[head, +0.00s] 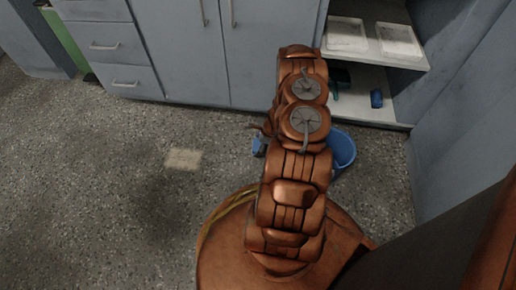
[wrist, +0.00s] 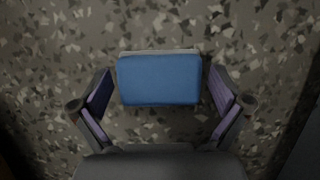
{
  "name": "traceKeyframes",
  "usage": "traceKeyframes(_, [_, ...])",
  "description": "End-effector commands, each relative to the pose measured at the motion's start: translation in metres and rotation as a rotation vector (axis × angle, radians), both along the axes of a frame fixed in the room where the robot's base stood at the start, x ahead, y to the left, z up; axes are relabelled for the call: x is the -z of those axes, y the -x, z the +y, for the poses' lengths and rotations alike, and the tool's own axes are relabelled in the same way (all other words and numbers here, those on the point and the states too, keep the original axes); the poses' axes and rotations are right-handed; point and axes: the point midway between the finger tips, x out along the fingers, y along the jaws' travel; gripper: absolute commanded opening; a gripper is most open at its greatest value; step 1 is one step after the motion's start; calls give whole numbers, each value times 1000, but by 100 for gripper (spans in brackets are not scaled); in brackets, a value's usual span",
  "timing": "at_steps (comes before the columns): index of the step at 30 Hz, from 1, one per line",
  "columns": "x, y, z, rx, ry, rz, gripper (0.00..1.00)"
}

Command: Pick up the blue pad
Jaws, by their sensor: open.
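The blue pad (wrist: 159,79) lies on the speckled floor in the middle of the wrist view. It is a rounded rectangle with a pale edge along its far side. My gripper (wrist: 160,92) is open, with one finger to the left of the pad and one to the right. Gaps show between the fingers and the pad, and nothing is held. In the head view a small blue piece (head: 259,146), seemingly the pad, shows beside my arm. My arm hides most of it and the gripper there.
A blue bucket (head: 343,150) stands on the floor just right of my arm. Grey cabinets (head: 170,45) line the back, with an open shelf (head: 385,107) holding a small blue item (head: 376,98) and white trays (head: 347,35) above. A beige patch (head: 183,159) lies on clear floor at left.

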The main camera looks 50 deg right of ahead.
Motion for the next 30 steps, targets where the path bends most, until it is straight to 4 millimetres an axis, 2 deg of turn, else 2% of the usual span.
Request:
traceKeyframes(5, [-1, 0, 0, 1, 0, 0, 98])
traceKeyframes(19, [0, 0, 0, 1, 0, 0, 49])
traceKeyframes(26, [-1, 0, 0, 1, 0, 0, 48])
traceKeyframes(30, [-7, 0, 0, 2, -1, 0, 48])
